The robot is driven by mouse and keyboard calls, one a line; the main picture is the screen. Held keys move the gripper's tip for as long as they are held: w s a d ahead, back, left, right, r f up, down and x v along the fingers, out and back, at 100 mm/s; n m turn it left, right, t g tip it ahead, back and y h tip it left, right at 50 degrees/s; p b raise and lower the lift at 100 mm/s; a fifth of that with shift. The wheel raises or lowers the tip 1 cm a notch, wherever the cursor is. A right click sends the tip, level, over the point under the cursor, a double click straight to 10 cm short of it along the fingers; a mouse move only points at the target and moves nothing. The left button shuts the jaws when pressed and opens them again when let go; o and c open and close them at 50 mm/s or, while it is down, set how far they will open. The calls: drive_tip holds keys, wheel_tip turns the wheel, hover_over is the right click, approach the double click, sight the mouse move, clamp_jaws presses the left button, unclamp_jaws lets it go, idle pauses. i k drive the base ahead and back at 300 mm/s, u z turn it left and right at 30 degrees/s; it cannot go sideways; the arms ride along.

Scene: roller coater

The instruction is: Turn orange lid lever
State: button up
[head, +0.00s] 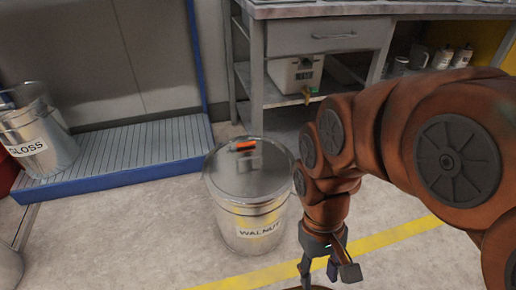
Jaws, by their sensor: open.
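The orange lid lever (243,145) sits on top of a round metal lid (237,178), toward its far side. The lid covers a metal bucket (247,228) labelled WALNUT, which stands upright on the floor. My gripper (327,272) points down to the right of the bucket and in front of it in the picture. Its fingers are apart, and I see nothing between them. It is apart from the lever. The bottom of the gripper area is close to the lower picture edge.
A workbench (318,10) with a drawer stands behind, with a white box (294,74) on its lower shelf. A bucket labelled GLOSS (38,140) stands at the left on a blue-edged grated platform (135,150). A yellow line (385,236) crosses the floor.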

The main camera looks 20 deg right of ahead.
sight(240, 145)
drive_tip(key=z, duration=0.05)
drive_tip(key=i, duration=0.45)
drive_tip(key=u, duration=1.35)
